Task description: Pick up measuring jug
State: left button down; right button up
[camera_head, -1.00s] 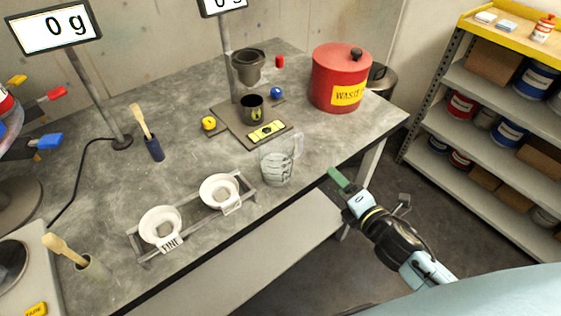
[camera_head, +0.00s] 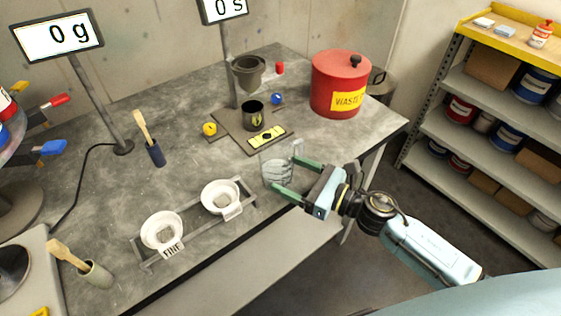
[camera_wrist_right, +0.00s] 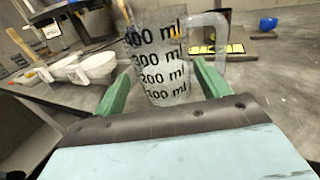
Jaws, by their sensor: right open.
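The clear measuring jug (camera_head: 278,167) stands upright near the front edge of the grey table. It also shows in the right wrist view (camera_wrist_right: 158,62), with black millilitre marks and its handle at the upper right. My right gripper (camera_head: 284,176) is open, its green fingers reaching in from the right toward the jug. In the right wrist view the fingers (camera_wrist_right: 160,85) lie on either side of the jug's lower part, with the jug between or just beyond them. Whether they touch it I cannot tell. My left gripper is not in view.
A rack with two white funnels (camera_head: 220,197) stands left of the jug. Behind the jug is a stand with a dark cup (camera_head: 253,114) and a yellow level (camera_head: 267,137). A red waste bin (camera_head: 338,82) stands at the back right.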

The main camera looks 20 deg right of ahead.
aim_at(272, 165)
jog(key=shift+p+x, duration=0.5)
jog(key=shift+x, duration=2.5)
jog(key=shift+d, duration=0.1)
jog(key=shift+c, duration=0.4)
jog(key=c, duration=0.7)
jog(key=shift+c, duration=0.3)
jog(key=shift+r, duration=0.1)
